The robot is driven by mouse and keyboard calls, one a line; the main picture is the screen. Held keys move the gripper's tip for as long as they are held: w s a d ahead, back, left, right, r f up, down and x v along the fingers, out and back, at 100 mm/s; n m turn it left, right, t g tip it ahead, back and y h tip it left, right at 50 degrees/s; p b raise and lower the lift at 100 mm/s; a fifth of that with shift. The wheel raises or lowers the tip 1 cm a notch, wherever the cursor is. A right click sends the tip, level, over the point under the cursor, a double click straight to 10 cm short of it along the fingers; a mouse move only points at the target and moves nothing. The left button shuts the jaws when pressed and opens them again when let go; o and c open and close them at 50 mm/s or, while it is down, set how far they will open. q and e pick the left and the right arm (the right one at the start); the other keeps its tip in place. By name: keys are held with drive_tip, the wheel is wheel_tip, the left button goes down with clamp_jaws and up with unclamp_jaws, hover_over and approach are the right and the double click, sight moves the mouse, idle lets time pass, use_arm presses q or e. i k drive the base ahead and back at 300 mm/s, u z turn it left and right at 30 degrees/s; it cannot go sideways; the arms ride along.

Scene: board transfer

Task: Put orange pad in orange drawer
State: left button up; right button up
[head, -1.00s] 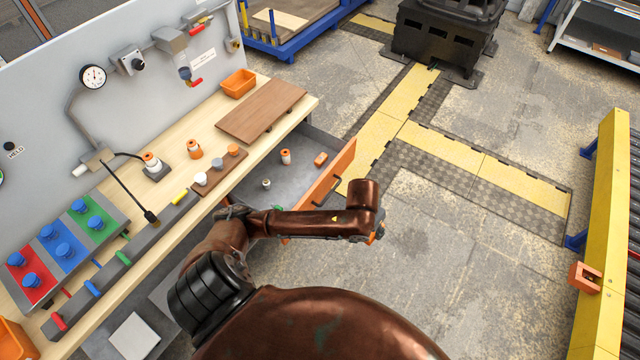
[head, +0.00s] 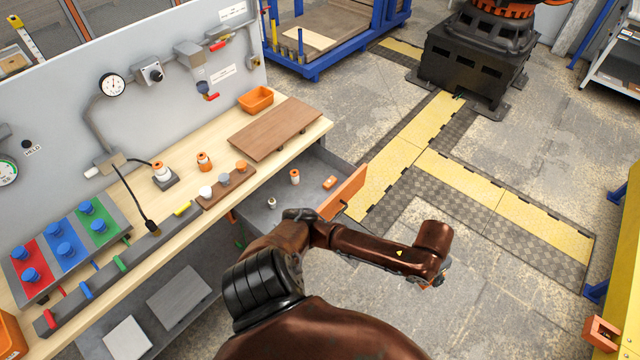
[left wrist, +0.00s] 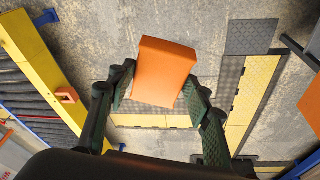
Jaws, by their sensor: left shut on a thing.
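An orange pad (left wrist: 163,71) sits between the fingers of my left gripper (left wrist: 156,90) in the left wrist view, held above the floor. In the head view, my left gripper (head: 439,278) is mostly hidden behind its own arm, right of the drawer, with a sliver of orange showing. The orange-fronted drawer (head: 345,191) is pulled out under the workbench. Its grey tray holds an orange-and-white bottle (head: 295,177), a small grey-white item (head: 271,202) and a small orange box (head: 330,182). My arm covers the drawer's near end. My right gripper is not in view.
The workbench (head: 309,136) carries a brown board (head: 268,135), an orange bin (head: 256,99) and coloured valve blocks. A yellow-framed conveyor (head: 620,262) with an orange block (head: 601,333) stands at the right. The floor between drawer and conveyor is clear.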

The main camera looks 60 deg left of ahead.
sight(319, 171)
drive_tip(key=u, duration=0.1)
drive_tip(key=i, duration=1.75)
drive_tip(key=u, duration=0.9)
drive_tip(key=i, duration=1.15)
drive_tip(key=u, duration=1.75)
drive_tip(key=i, duration=0.65)
drive_tip(key=u, duration=0.45)
